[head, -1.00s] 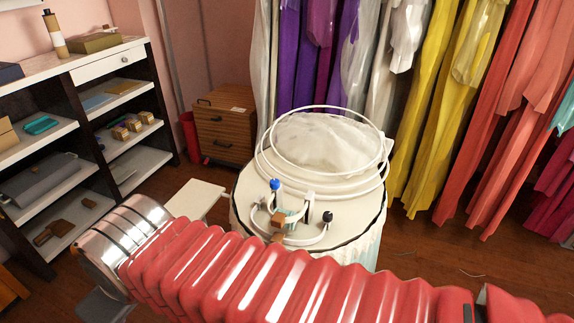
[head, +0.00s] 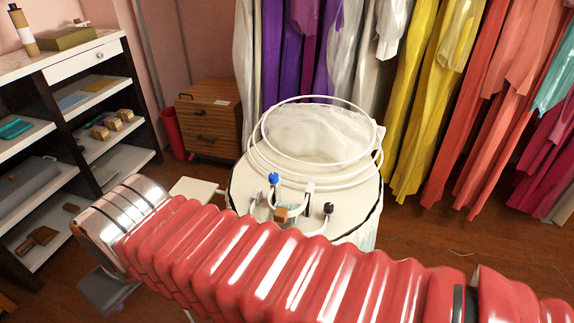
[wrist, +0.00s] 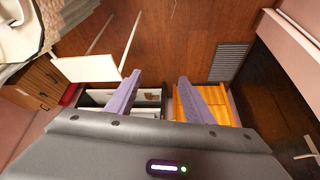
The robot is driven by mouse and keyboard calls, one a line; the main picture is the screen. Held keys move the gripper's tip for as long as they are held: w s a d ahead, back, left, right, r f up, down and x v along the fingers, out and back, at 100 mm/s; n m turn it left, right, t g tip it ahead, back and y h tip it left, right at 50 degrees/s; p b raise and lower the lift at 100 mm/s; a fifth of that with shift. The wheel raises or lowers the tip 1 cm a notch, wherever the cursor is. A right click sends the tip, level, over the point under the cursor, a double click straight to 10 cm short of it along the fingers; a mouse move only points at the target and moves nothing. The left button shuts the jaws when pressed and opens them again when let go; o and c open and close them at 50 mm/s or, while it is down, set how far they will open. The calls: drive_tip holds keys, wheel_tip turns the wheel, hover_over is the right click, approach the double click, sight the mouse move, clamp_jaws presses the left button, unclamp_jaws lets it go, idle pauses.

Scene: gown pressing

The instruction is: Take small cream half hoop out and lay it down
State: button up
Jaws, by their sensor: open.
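Small cream-white curved pieces (head: 316,226) lie near the front of the round table (head: 240,190). Blue, brown and black bits sit among them, and I cannot tell for sure which piece is the small half hoop. My arm's red sleeve hides the front of the table. My gripper (wrist: 159,77) shows in the wrist view with two purple fingers apart and nothing between them. It points down toward the floor and furniture, away from the table pieces. The gripper's fingers do not show in the head view.
Large white rings (head: 268,168) and sheer fabric (head: 318,135) lie on the table. A white shelf unit (head: 85,68) stands at left, a wooden drawer cabinet (head: 209,120) and red bin (head: 172,133) behind. Hanging gowns (head: 410,100) line the back. A white board (wrist: 88,68) shows in the wrist view.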

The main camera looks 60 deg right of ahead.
drive_tip(key=d+r+m+g+h, duration=0.1)
drive_tip(key=d+m+g, duration=0.1)
drive_tip(key=d+m, duration=0.7)
wheel_tip(320, 180, up, 4)
drive_tip(key=m+g+y, duration=0.1)
drive_tip(key=m+g, duration=0.1)
drive_tip(key=m, duration=2.3)
hover_over(281, 211)
drive_tip(key=s, duration=0.2)
drive_tip(key=shift+d+f+n, duration=0.15)
drive_tip(key=shift+n, duration=0.15)
drive_tip(key=shift+w+f, duration=0.1)
drive_tip(key=f, duration=0.4)
drive_tip(key=w+f, duration=0.1)
drive_tip(key=f, duration=0.8)
drive_tip(key=shift+w+f, duration=0.25)
drive_tip(key=shift+w, duration=0.05)
drive_tip(key=c, duration=1.3)
